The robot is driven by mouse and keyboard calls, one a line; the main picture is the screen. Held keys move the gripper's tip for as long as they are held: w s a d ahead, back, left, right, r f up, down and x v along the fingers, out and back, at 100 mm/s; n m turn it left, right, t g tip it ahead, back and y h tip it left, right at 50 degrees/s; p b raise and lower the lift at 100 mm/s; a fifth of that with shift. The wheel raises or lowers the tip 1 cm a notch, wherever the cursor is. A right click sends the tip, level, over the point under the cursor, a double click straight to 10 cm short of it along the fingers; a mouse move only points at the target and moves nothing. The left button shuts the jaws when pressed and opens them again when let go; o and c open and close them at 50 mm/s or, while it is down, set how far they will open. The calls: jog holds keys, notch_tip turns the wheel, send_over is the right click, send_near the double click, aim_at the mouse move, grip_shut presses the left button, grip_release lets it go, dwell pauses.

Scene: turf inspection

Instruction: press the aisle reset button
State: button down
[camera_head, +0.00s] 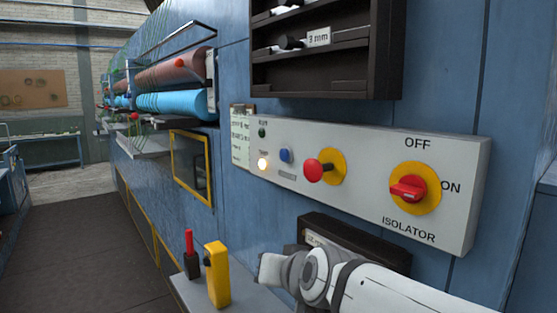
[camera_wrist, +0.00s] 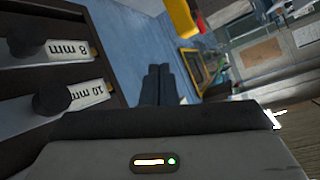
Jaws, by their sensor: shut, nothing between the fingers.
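A pale grey control panel (camera_head: 365,160) is fixed to the blue machine wall. On its left part is a small blue push button (camera_head: 286,155), beside a lit lamp (camera_head: 262,164); the plate under the button is too small to read. My arm reaches in from the lower right in the head view, below the panel and apart from the button. My gripper (camera_wrist: 162,84) shows in the wrist view with its dark fingers together and empty. The button cannot be made out in the wrist view.
A red mushroom knob (camera_head: 313,170) and a red isolator switch (camera_head: 408,189) sit right of the button. A dark rack (camera_wrist: 50,62) with 8 mm and 10 mm labels is close left of my fingers. A yellow holder (camera_head: 217,275) stands on a low shelf.

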aim_at(285, 155)
jog(key=w+a+r+m+t+h+b, duration=0.1)
jog(key=w+a+r+m+t+h, duration=0.2)
jog(key=r+m, duration=0.4)
jog(key=w+a+r+m+t+h+b, duration=0.1)
jog(key=w+a+r+m+t+h, duration=0.2)
jog(key=r, duration=0.8)
jog(key=a+m+t+h, duration=0.2)
jog(key=m+t, duration=0.1)
jog(key=shift+r+m, duration=0.25)
jog(key=shift+m, duration=0.15)
jog(key=shift+w+d, duration=0.1)
jog(key=w+d+b, duration=0.1)
jog(key=w+d, duration=0.3)
jog(key=d, duration=0.3)
jog(key=shift+w, duration=0.4)
jog(key=shift+d, duration=0.15)
jog(key=shift+w+d, duration=0.25)
jog(key=shift+w, duration=0.05)
